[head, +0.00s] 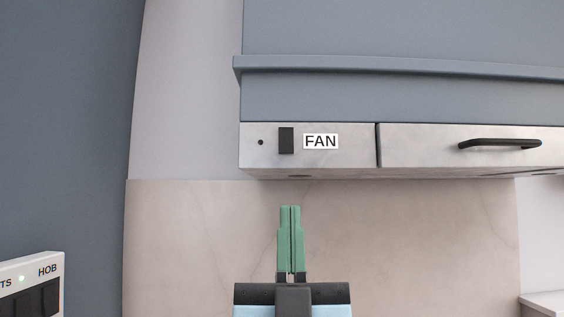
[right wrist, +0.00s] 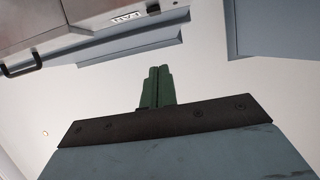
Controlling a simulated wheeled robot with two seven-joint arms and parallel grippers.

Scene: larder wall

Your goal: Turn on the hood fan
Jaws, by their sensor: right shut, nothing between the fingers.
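The hood (head: 400,100) is blue-grey with a pale front strip along its lower edge. A black rocker switch (head: 286,140) sits on the strip's left end, beside a white label reading FAN (head: 321,142). A small dark dot (head: 261,142), unlit, is left of the switch. My right gripper (head: 290,208) has green fingers, shut and empty, pointing up below the switch and apart from it in the picture. In the right wrist view the shut fingers (right wrist: 158,70) show with the FAN label (right wrist: 125,18) beyond them at upper left. My left gripper is not in view.
A black handle (head: 499,144) is on the panel right of the switch. A tall blue-grey cabinet side (head: 65,120) stands at left. A white panel (head: 40,268) marked HOB, with a green light, is at lower left.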

